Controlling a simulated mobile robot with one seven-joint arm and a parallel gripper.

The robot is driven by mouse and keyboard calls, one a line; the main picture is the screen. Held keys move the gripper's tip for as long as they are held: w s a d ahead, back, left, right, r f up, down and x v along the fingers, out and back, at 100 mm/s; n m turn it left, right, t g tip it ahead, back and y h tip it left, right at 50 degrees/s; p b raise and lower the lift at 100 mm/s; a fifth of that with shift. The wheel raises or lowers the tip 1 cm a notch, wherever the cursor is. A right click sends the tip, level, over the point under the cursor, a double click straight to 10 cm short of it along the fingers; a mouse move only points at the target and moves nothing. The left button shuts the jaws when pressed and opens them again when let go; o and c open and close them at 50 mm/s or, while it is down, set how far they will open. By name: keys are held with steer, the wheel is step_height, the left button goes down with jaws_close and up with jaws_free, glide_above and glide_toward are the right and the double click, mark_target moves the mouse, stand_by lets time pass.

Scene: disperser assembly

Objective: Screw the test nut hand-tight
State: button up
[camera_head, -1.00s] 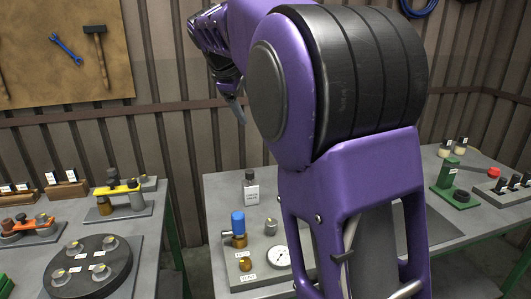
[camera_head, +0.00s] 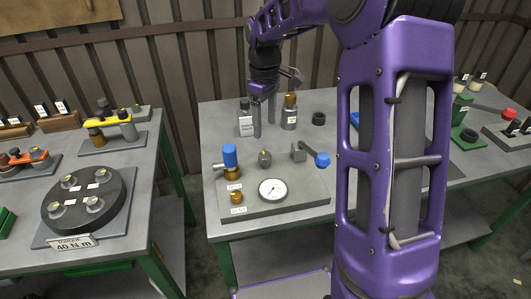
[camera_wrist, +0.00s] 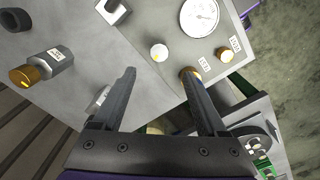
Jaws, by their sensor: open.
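A small brass nut-like fitting (camera_head: 236,197) stands at the front left of a grey test plate (camera_head: 310,194), beside small labels I cannot read surely. It also shows in the wrist view (camera_wrist: 224,54). I cannot tell for certain that it is the test nut. A brass valve with a blue cap (camera_head: 229,157) stands behind it. A grey rounded post (camera_head: 265,158) is to its right, seen from above in the wrist view (camera_wrist: 159,51). My gripper (camera_head: 264,128) is open and empty, pointing down over the table behind the plate. Nothing is between its fingers (camera_wrist: 159,73).
A gauge (camera_head: 272,190) and a blue-handled valve (camera_head: 322,159) are on the plate. A left table holds a round black fixture (camera_head: 112,199). My arm hides the right middle.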

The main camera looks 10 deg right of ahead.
mark_target(265, 155)
step_height(265, 155, down, 11)
steer(key=shift+b, duration=0.4)
jaws_close()
